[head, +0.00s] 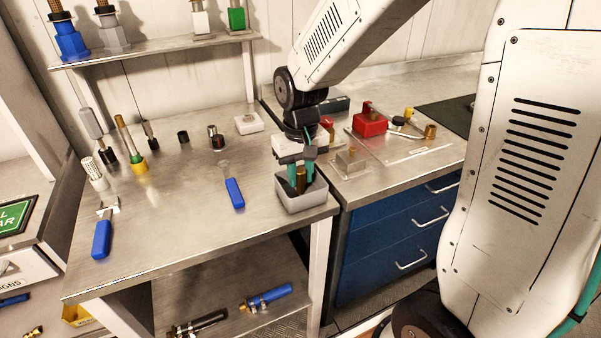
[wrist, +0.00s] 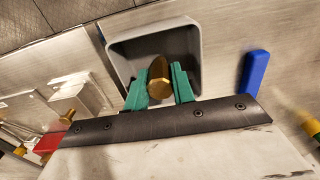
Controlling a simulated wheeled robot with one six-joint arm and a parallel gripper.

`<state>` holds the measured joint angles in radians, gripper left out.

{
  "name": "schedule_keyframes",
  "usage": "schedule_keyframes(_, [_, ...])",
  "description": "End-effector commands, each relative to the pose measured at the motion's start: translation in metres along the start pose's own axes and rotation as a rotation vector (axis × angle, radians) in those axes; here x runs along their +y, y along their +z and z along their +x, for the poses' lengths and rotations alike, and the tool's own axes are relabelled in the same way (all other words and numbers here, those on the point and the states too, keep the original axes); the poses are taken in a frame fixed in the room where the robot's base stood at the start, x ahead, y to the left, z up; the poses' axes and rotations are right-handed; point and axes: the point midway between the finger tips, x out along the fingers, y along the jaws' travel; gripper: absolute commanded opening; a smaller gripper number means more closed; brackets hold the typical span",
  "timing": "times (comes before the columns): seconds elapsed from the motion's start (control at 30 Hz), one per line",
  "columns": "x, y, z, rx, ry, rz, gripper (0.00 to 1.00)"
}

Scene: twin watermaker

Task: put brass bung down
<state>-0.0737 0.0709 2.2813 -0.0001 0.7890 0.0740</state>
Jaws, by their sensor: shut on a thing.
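The brass bung (head: 301,179) is a short brass cylinder held between the green fingers of my gripper (head: 300,172). In the wrist view the brass bung (wrist: 159,78) shows between the two fingertips (wrist: 160,88). My gripper is shut on it, over the opening of a grey square bin (head: 302,197) at the front right of the steel bench. The bin's rim (wrist: 116,62) surrounds the bung in the wrist view. I cannot tell whether the bung touches the bin floor.
A blue-handled tool (head: 235,193) lies left of the bin. A clear block (head: 351,161) and a red block (head: 370,122) stand on the right counter. Several fittings stand at the bench's left. The bench (head: 190,220) is clear at front middle.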

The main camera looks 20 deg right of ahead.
Motion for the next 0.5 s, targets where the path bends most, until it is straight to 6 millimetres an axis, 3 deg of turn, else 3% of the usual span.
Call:
schedule_keyframes(0.07, [-0.0001,0.0001,0.0024,0.0,0.0,0.0,0.05])
schedule_keyframes(0.1, [-0.0001,0.0,0.0031,0.0,0.0,0.0,0.28])
schedule_keyframes(0.17, [-0.0001,-0.0001,0.0027,0.0,0.0,0.0,0.44])
schedule_keyframes(0.5, [-0.0001,-0.0002,0.0001,0.001,0.0,0.0,0.47])
